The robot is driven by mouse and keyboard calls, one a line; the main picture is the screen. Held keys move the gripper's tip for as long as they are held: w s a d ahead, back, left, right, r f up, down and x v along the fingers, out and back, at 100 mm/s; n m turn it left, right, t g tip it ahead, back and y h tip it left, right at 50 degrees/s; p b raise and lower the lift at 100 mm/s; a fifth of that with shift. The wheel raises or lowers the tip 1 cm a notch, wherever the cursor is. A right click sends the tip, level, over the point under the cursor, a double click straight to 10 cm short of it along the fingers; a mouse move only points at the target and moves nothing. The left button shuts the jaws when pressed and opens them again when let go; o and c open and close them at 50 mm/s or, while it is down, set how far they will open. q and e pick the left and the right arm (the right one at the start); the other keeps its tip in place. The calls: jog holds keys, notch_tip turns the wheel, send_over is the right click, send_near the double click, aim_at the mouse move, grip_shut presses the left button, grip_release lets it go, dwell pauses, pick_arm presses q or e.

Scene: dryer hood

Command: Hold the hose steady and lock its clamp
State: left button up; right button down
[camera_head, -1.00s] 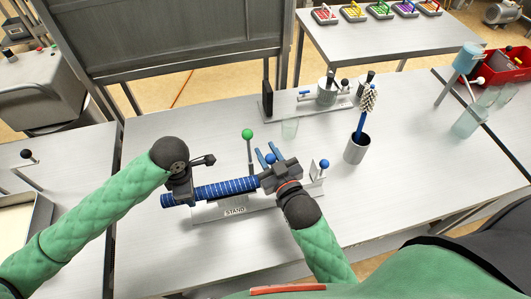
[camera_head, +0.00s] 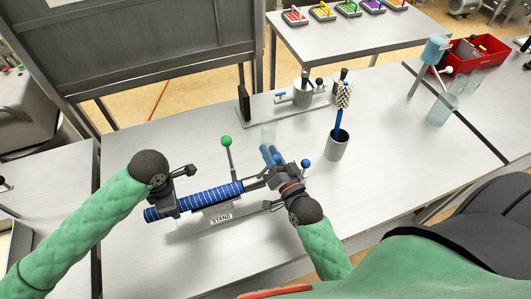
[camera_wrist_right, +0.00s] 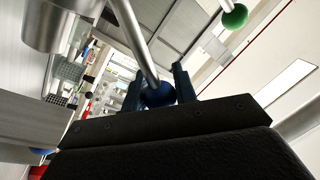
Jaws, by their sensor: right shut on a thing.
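The dark blue ribbed hose (camera_head: 212,197) lies along a grey holder labelled STAND (camera_head: 221,219). My left gripper (camera_head: 164,205) is across the hose's left end and looks shut on it; its fingertips are partly hidden. My right gripper (camera_head: 273,155) is beyond the hose's right end, shut on a blue ball knob (camera_head: 277,158). In the right wrist view the knob (camera_wrist_right: 158,94) sits between its two blue fingers, at the end of a metal rod (camera_wrist_right: 137,40). My right gripper and wrist hide the clamp around the hose's right end.
A green-ball post (camera_head: 226,141) stands behind the hose, and another blue ball (camera_head: 306,163) is right of my right gripper.

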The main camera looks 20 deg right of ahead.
jog(key=shift+d+f+m, duration=0.35)
jog(key=shift+d+m, duration=0.05)
jog(key=shift+m, duration=0.3)
jog(key=c, duration=1.1)
grip_release()
jog(key=shift+s, duration=0.1)
jog(key=s+d+f, duration=0.1)
jog(key=s+f, duration=0.1)
jog(key=s, duration=0.9)
jog(key=shift+s+d, duration=0.15)
jog(key=shift+s, duration=0.15)
